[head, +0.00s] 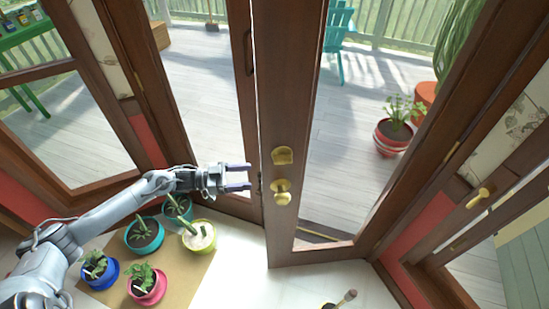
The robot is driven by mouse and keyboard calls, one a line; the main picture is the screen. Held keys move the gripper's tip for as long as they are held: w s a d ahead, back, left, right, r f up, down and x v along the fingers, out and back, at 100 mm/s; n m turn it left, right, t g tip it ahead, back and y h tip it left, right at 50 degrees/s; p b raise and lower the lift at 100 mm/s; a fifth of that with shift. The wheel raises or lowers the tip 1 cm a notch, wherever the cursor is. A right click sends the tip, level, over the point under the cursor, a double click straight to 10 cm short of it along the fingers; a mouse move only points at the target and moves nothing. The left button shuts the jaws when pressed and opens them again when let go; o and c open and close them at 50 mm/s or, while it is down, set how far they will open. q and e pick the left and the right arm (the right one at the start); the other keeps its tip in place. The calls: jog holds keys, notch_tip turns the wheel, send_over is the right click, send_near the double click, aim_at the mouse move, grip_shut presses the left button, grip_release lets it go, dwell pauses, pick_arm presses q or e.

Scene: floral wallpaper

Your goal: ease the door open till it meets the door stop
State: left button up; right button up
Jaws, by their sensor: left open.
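The brown wooden door (295,100) with a tall glass pane stands upright in the middle of the head view. It has a brass knob (282,197) and a brass plate (282,155) above it, near its left edge. My left gripper (249,177) reaches in from the left. Its jaws are open and empty, level with the knob and a little left of the door's edge. Whether a fingertip touches that edge is unclear. My right gripper is out of view. I cannot make out a door stop.
Several potted plants, including a yellow-green pot (199,238) and a pink pot (147,290), stand below my left arm on a tan mat (118,246). Another brass handle (479,197) is at right. A deck shows through the glass.

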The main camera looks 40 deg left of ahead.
aim_at(277, 171)
pick_arm(q)
jog(key=x, duration=0.6)
jog(key=r+b+x, duration=0.1)
jog(key=x, duration=0.2)
jog(key=shift+w+a, duration=0.1)
jog(key=shift+w, duration=0.1)
jog(key=shift+x, duration=0.9)
jog(key=shift+s, duration=0.1)
jog(key=shift+c, duration=0.4)
grip_shut()
